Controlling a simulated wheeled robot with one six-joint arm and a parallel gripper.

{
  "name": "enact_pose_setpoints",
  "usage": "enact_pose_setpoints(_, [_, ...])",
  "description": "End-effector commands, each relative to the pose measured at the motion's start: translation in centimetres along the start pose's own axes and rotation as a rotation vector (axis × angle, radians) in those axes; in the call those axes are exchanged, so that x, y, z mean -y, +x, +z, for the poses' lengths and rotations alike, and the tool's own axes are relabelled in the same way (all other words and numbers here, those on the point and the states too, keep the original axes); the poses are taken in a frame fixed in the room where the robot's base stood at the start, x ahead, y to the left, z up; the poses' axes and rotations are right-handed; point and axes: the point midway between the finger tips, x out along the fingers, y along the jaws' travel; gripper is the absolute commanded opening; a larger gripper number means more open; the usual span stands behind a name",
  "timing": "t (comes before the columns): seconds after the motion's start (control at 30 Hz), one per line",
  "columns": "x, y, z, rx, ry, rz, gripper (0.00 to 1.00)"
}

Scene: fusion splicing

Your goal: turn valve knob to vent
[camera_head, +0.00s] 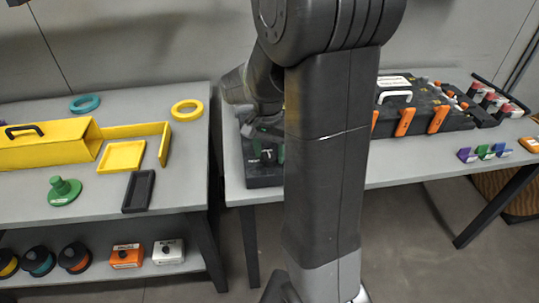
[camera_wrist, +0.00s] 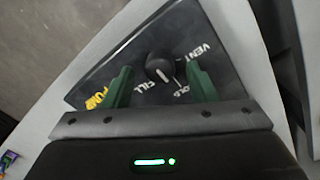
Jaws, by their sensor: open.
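The valve knob (camera_wrist: 160,66) is round and black with a white pointer line. In the wrist view it sits on a dark panel (camera_wrist: 222,68), and its line points to the picture's lower right, away from the white word VENT (camera_wrist: 200,49) at upper right. FILL (camera_wrist: 131,88) is at lower left of the knob; another white label at lower right is partly hidden. My gripper (camera_wrist: 159,70) is open, its green fingers on either side of the knob, with visible gaps. In the head view the knob (camera_head: 267,157) shows below my green fingers; my arm hides part of the panel.
The panel stands at the left end of the right table (camera_head: 395,172). A black case with orange latches (camera_head: 438,119) is behind my arm. The left table (camera_head: 95,207) holds a yellow box (camera_head: 50,150), rings and trays. A floor gap separates the tables.

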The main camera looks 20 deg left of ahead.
Motion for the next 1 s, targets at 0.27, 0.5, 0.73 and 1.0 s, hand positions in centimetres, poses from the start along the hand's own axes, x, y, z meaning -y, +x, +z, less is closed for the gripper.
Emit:
enact_pose_setpoints(0.27, [-0.02,1.10,0.01,0.000,0.000,0.000,0.52])
enact_pose_setpoints(0.5, [-0.01,1.06,0.00,0.000,0.000,0.000,0.36])
enact_pose_setpoints(0.73, [-0.02,1.04,0.00,0.000,0.000,0.000,0.07])
enact_pose_setpoints(1.0, [-0.02,0.98,0.00,-0.002,-0.046,0.000,0.07])
